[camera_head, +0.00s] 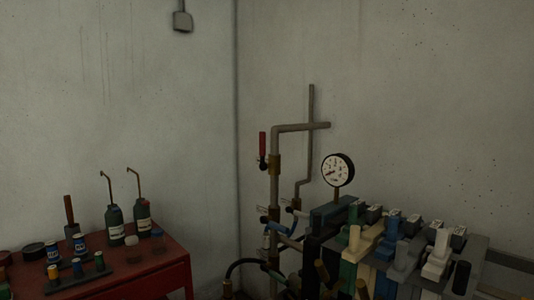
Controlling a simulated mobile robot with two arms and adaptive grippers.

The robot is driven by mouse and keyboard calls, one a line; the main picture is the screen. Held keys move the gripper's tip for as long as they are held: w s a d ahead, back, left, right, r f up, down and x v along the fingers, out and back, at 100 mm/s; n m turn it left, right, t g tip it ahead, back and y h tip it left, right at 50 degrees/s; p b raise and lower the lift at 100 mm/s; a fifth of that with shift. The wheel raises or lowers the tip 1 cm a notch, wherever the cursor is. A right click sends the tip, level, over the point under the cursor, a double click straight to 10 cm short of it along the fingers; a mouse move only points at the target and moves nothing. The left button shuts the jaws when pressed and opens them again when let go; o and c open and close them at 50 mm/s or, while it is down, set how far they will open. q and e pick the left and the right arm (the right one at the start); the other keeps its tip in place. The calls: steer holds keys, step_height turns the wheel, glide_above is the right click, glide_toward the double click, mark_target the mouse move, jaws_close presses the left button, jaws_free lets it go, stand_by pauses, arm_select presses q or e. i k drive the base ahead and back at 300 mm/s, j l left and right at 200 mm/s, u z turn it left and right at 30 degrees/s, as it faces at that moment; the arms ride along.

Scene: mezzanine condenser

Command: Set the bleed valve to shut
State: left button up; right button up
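A valve with a red lever (263,145) sits on the upright pipe near the room's corner; its lever stands vertical. Lower on the pipework are small blue-handled valves (275,227), partly hidden among pipes and fittings. No label is readable, so I cannot tell which of these is the bleed valve. A round white-faced gauge (337,170) stands on a short stem right of the pipe. Neither of my grippers shows in this view.
A red cabinet (172,276) at left carries oil cans (142,216), small tins and jars. A bank of grey, white, green and blue blocks and levers (400,250) fills the lower right. The air around the red lever looks clear.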

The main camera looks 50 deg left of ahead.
mark_target(262, 148)
steer(key=u, duration=1.55)
steer(key=i+j, duration=0.2)
steer(key=i+j+u, duration=0.1)
steer(key=i, duration=0.3)
